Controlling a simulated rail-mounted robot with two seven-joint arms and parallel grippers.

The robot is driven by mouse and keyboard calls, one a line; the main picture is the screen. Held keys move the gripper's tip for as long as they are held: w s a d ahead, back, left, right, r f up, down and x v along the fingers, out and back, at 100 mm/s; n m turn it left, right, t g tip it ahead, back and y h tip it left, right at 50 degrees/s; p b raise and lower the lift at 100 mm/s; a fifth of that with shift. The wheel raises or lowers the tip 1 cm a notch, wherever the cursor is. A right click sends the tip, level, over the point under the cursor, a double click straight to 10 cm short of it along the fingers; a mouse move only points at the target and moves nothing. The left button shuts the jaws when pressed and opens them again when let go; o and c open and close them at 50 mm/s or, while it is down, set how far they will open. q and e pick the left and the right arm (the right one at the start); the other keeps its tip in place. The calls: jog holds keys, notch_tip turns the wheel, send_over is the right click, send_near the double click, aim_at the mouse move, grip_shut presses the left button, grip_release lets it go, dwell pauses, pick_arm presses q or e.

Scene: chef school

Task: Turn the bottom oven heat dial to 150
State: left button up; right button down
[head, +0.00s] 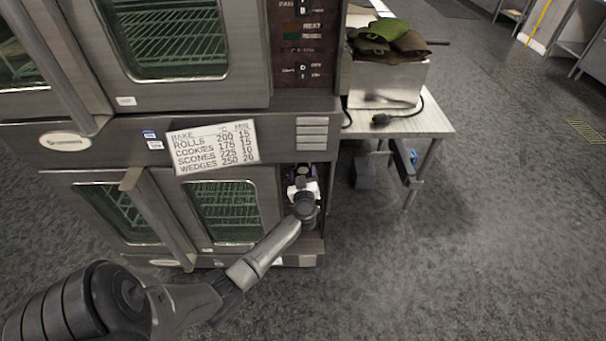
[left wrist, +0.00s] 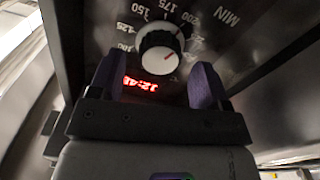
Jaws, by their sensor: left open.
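The bottom oven heat dial (left wrist: 162,55) is a black knob with a white face and a small red mark, seen close up in the left wrist view. Printed numbers, including 125, 150, 175 and 200, curve around it. I cannot tell exactly which number it is set to. My left gripper (left wrist: 157,64) is open, its two purple fingers spread on either side of the dial; contact is not clear. In the head view my left gripper (head: 304,187) is at the lower oven's control panel and hides the dial. My right gripper is not in view.
A red lit display (left wrist: 141,84) sits beside the dial. The lower oven door (head: 225,212) is shut, left of the panel. A recipe card (head: 212,147) is above it. A side table (head: 432,122) with a metal box (head: 390,85) stands right; open floor lies in front.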

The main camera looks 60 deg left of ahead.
pick_arm(q)
jog(key=shift+b+x, duration=0.35)
jog(key=shift+x, duration=0.75)
jog(key=shift+c, duration=0.3)
jog(key=c, duration=0.9)
jog(key=shift+o, duration=0.2)
jog(key=shift+n+p, duration=0.9)
jog(key=shift+n, duration=0.3)
jog(key=n+p, duration=0.1)
jog(key=n, duration=0.2)
jog(key=shift+n, duration=0.3)
jog(key=n, duration=0.2)
jog(key=shift+f+n, duration=0.1)
jog(key=shift+n, duration=0.2)
jog(key=n, duration=0.3)
jog(key=shift+n, duration=1.2)
